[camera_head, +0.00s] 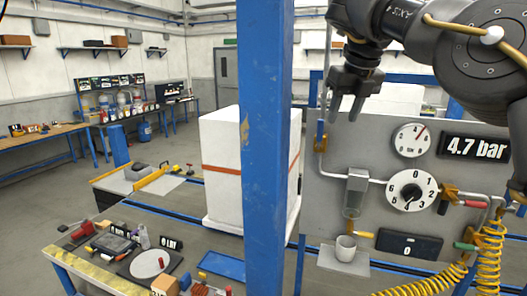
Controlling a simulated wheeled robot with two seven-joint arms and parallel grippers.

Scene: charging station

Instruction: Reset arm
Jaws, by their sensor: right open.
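My right arm comes in from the upper right. Its dark gripper (346,106) hangs in the air with its fingers apart and nothing between them. It is in front of the upper left part of the grey panel (335,140), left of the round pressure gauge (411,140). I cannot tell whether it touches the panel's thin pipe. My left arm and gripper are not in view.
The panel carries a numbered dial (411,191), a 4.7 bar display (475,147) and yellow coiled hoses (489,255). A cup (346,248) stands on a small shelf. A blue post (265,150) stands left of the panel. A cluttered workbench (105,285) fills the lower left.

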